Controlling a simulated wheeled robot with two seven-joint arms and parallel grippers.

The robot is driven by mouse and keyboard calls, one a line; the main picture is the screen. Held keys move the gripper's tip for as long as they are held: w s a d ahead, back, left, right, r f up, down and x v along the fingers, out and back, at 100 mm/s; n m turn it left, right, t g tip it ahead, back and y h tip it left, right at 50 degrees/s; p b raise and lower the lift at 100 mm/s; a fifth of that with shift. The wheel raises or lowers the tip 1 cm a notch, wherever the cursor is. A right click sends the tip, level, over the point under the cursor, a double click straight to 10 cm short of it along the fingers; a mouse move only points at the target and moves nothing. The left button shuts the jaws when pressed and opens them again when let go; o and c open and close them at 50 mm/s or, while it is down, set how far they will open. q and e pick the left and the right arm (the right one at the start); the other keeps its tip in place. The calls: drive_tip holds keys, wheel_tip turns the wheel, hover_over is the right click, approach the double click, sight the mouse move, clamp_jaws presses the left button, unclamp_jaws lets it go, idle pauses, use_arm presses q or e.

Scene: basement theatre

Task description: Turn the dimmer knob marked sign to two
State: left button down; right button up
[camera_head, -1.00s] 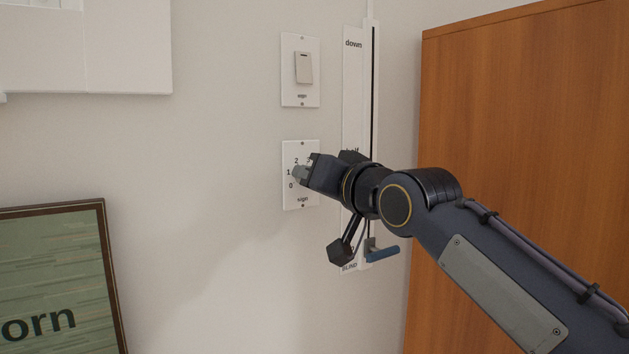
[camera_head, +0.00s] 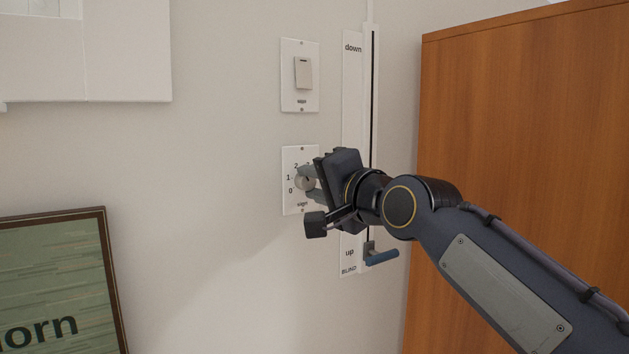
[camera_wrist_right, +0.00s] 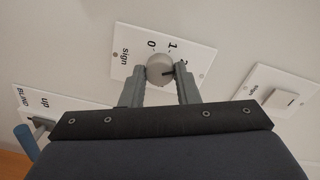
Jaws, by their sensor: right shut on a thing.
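The dimmer plate marked sign (camera_head: 290,207) is on the wall, with a round grey knob (camera_head: 304,182) and numerals around it. My right gripper (camera_head: 309,183) is at the knob, its fingers on either side and shut on it. The wrist view shows the knob (camera_wrist_right: 159,69) between the two fingertips of my right gripper (camera_wrist_right: 161,73). A dark mark on the knob points right in that view, roughly toward a numeral partly hidden by the finger, seemingly 2. The 0 and 1 are clear. My left gripper is not in view.
A rocker switch (camera_head: 304,73) is on a plate above the dimmer. A blind track (camera_head: 352,100) marked down and up, with a blue-handled lever (camera_head: 381,257), is just right. A wooden cabinet (camera_head: 500,110) stands farther right. A framed green sign (camera_head: 50,270) is lower left.

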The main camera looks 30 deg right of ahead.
drive_tip(key=shift+m, duration=0.3)
drive_tip(key=o, duration=1)
drive_tip(key=shift+c, duration=0.2)
drive_tip(key=s+b, duration=0.2)
drive_tip(key=s, duration=0.6)
drive_tip(key=shift+d+b, duration=0.3)
drive_tip(key=shift+d, duration=0.05)
drive_tip(key=shift+w, duration=0.1)
